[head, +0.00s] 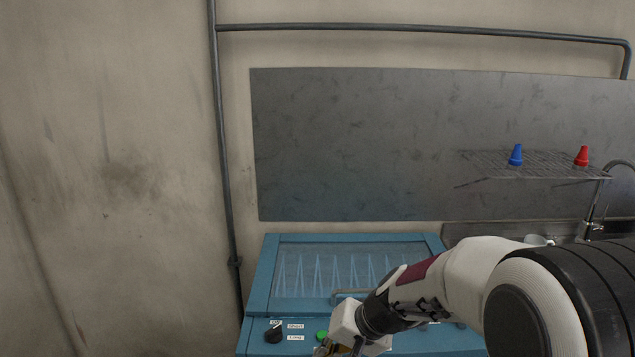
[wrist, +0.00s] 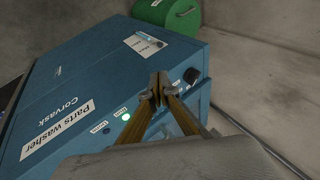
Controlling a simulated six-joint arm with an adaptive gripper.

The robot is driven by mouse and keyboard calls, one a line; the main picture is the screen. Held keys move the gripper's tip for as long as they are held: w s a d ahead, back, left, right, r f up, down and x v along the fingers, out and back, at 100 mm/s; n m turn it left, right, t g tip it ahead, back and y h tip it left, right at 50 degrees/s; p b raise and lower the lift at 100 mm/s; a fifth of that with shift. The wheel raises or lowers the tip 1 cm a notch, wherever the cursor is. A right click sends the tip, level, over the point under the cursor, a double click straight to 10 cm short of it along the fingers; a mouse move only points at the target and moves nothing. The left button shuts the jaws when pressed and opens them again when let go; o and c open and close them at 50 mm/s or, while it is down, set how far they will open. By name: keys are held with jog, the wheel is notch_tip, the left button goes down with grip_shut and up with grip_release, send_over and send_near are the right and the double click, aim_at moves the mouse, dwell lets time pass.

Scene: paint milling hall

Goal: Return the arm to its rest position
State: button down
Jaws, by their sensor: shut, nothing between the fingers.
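My gripper (wrist: 159,92) is shut and empty, its fingertips together in the wrist view. It shows in front of the blue parts washer (wrist: 52,85), close to the panel with the black knob and the green button. In the head view my arm reaches in from the right, and the gripper (head: 335,350) is partly cut off at the bottom edge. The parts washer (head: 262,275) has a clear window and a lid handle, partly hidden by my arm. The black knob (head: 273,333) and green button (head: 321,336) are on its front; the button (wrist: 125,116) looks lit in the wrist view.
A wire shelf (head: 545,172) on the right holds a blue cone-shaped piece (head: 516,155) and a red one (head: 581,156). A tap (head: 594,222) stands below it. The left wall side is clear.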

jog(key=s+d+r+h, duration=0.2)
jog(key=s+d, duration=0.3)
jog(key=s, duration=0.4)
jog(key=s+d+r+n+t+h, duration=0.1)
jog(key=s+d+r, duration=0.4)
jog(key=s, duration=0.5)
jog(key=s+d+r+h, duration=0.2)
jog(key=s+d+r, duration=0.2)
jog(key=s, duration=0.6)
jog(key=shift+d+r+n+t+h, duration=0.2)
jog(key=shift+d+n+t+h, duration=0.15)
jog(key=shift+d, duration=0.6)
